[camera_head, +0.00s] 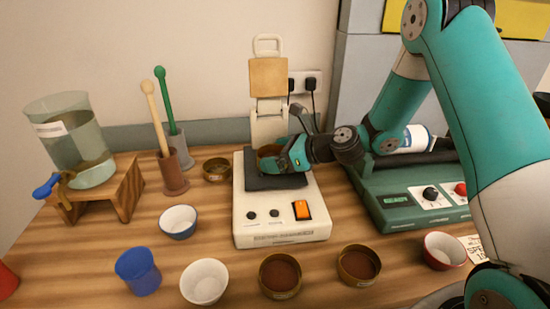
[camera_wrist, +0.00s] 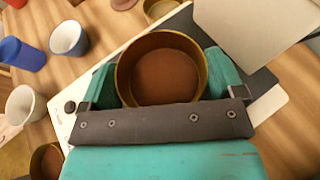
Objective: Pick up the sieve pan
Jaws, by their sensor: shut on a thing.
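The sieve pan (camera_wrist: 162,70) is a round, brass-coloured pan with brown powder or a brown base inside. In the wrist view my gripper (camera_wrist: 160,80) has a teal finger on each side of it and is shut on it. In the head view the sieve pan (camera_head: 268,152) is partly hidden by my gripper (camera_head: 283,158), over the dark pad (camera_head: 277,182) of the white machine (camera_head: 282,225). I cannot tell whether the pan touches the pad.
The machine's raised lid (camera_head: 268,78) stands close behind my gripper. Brass pans (camera_head: 281,275) (camera_head: 358,264) (camera_head: 217,169), a blue cup (camera_head: 138,272), white bowls (camera_head: 204,282) (camera_head: 178,221) and a red bowl (camera_head: 444,250) surround the machine. A green machine (camera_head: 420,200) is at right.

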